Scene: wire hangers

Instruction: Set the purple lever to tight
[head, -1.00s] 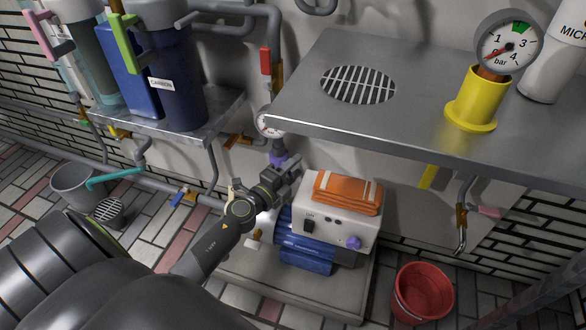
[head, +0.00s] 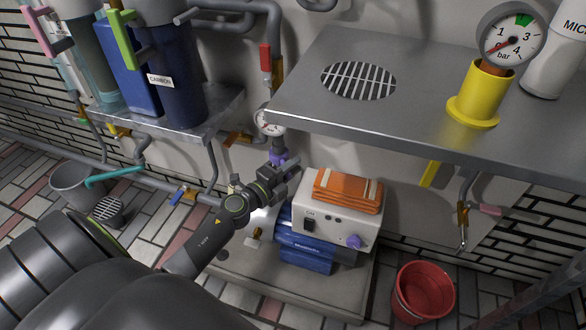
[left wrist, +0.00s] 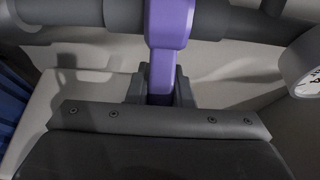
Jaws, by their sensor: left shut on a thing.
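The purple lever (head: 278,158) sits on the grey pipe below a small white gauge, behind the pump. In the left wrist view the purple lever (left wrist: 167,45) runs down from the grey pipe, with its lower end between the dark fingers. My left gripper (head: 286,171) is shut on the lever; in the left wrist view its fingers (left wrist: 160,92) stand on either side of it. The gripper partly hides the lever in the head view. No tight marking is readable. My right gripper is not in view.
The pump (head: 304,250) stands close right of my left gripper, with a white box (head: 327,228) and folded orange cloth (head: 347,191) on top. A small white gauge (head: 269,122) is just above the lever. The metal counter (head: 420,118) overhangs at right. A red bucket (head: 423,292) stands on the floor.

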